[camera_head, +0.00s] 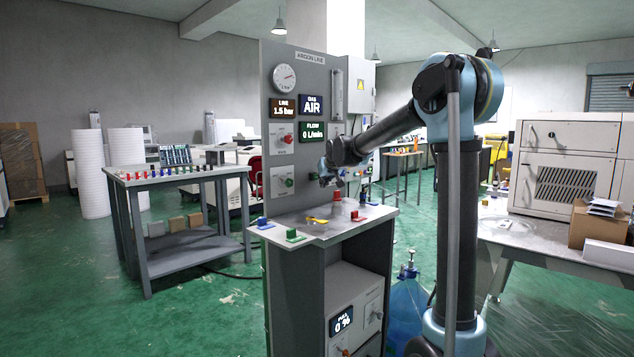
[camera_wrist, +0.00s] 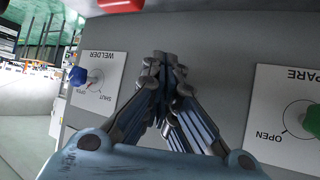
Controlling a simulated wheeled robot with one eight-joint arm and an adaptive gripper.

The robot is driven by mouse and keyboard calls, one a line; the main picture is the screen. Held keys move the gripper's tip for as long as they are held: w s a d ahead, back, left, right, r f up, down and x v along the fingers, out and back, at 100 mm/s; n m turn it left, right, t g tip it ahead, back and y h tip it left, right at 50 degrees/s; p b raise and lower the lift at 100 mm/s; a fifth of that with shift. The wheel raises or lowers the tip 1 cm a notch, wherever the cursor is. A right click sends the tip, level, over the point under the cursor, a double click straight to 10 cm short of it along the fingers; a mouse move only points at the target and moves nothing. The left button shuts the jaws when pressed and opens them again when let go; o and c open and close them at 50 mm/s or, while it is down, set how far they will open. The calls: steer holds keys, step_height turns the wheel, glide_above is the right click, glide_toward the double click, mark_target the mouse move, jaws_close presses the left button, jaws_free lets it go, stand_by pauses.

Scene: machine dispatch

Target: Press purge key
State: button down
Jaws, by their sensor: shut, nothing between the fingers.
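The grey argon line panel (camera_head: 267,100) stands at the centre of the head view. No key labelled purge can be read in either view. On its shelf (camera_head: 330,235) sit a blue piece (camera_head: 262,222), a green piece (camera_head: 293,235), a yellow piece (camera_head: 317,220) and a red piece (camera_head: 357,215). My gripper (camera_head: 328,178) is above the shelf near the panel face. In the wrist view my gripper (camera_wrist: 165,58) is shut and empty, its tips close to the grey face between the WELDER plate (camera_wrist: 105,72) and a plate reading "PARE" (camera_wrist: 292,85); contact cannot be told.
The panel has a red knob (camera_head: 287,138), a green knob (camera_head: 288,182) and displays reading 1.5 bar, AIR and 0 L/min. In the wrist view a blue knob (camera_wrist: 77,76) and green knob (camera_wrist: 312,120) flank my gripper. A table (camera_head: 180,173) stands left.

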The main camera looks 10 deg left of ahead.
steer(key=shift+w+a, duration=0.1)
steer(key=shift+a, duration=0.1)
steer(key=shift+w+a, duration=0.15)
steer(key=shift+a, duration=0.05)
steer(key=shift+w+a, duration=0.3)
steer(key=shift+a, duration=0.1)
stand_by(1.2)
steer(key=shift+s+d, duration=0.1)
steer(key=shift+d, duration=0.05)
steer(key=shift+s+d, duration=0.5)
steer(key=shift+d, duration=0.1)
stand_by(0.4)
steer(key=shift+s+d, duration=0.8)
steer(key=shift+d, duration=0.2)
steer(key=shift+s+d, duration=0.75)
steer(key=shift+d, duration=0.25)
steer(key=shift+w, duration=0.1)
